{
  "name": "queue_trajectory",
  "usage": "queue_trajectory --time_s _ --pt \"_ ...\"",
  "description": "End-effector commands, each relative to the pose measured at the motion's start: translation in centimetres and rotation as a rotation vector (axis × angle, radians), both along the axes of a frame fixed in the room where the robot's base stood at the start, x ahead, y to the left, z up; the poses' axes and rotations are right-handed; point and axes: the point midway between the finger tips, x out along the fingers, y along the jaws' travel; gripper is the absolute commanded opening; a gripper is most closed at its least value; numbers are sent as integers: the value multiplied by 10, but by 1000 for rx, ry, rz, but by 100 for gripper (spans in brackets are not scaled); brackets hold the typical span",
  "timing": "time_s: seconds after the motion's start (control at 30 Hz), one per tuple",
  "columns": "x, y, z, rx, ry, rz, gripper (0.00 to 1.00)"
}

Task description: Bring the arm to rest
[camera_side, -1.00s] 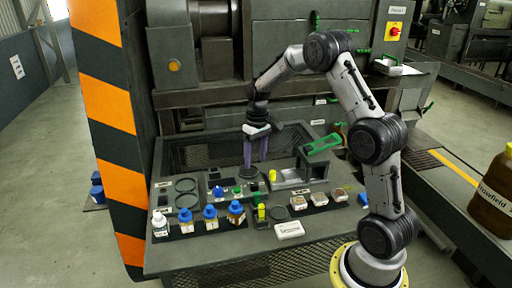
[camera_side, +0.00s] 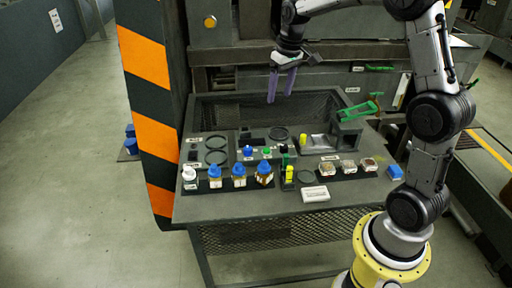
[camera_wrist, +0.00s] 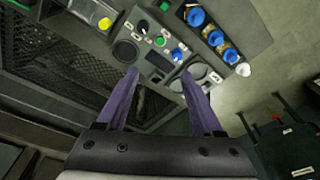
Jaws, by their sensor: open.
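My gripper (camera_side: 282,87) is open and empty, with its two purple fingers pointing down above the back of the work table (camera_side: 240,207). In the wrist view my gripper (camera_wrist: 158,82) shows its fingers spread apart with nothing between them. The table's items stand below and in front of it, clear of the fingers. The arm reaches up from its yellow base at the right and bends over toward the machine.
Several blue-capped bottles (camera_side: 239,176) and a white-capped bottle (camera_side: 190,178) stand along the table's front left. Small sample dishes (camera_side: 348,167) sit at front right. A grey fixture (camera_side: 346,136) with a green handle (camera_side: 361,111) stands at back right. The machine body rises behind.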

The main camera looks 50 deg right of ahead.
Motion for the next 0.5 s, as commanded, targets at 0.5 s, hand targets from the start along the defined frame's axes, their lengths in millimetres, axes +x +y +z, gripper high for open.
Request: queue_trajectory --time_s 0.5 --pt "-165 134 104 -75 -313 219 68"
